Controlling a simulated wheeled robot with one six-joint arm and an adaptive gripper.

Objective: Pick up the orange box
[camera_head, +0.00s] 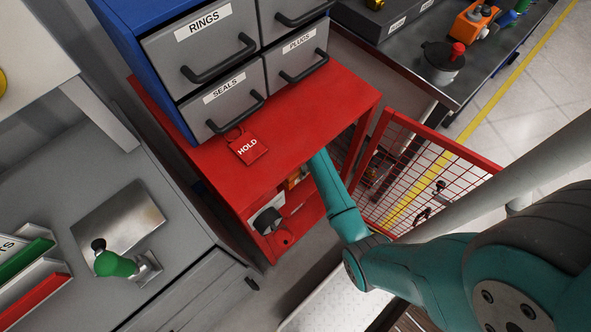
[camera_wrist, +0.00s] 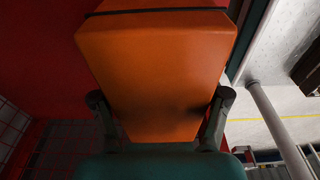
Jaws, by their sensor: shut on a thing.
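The orange box (camera_wrist: 155,60) fills the middle of the wrist view, with a dark band across its far end. My gripper (camera_wrist: 162,100) has one dark finger on each side of the box and is shut on it. In the head view my arm reaches into the red cabinet (camera_head: 310,110), and its top hides my gripper. A small orange patch (camera_head: 293,180) shows inside the cabinet, left of my arm; I cannot tell whether it is the held box.
The cabinet's red mesh door (camera_head: 430,175) stands open, right of my arm. Grey labelled drawers (camera_head: 205,60) and a red HOLD tag (camera_head: 248,147) are on the cabinet top. A dark round item (camera_head: 267,220) is on the shelf. A grey bench (camera_head: 60,190) stands left.

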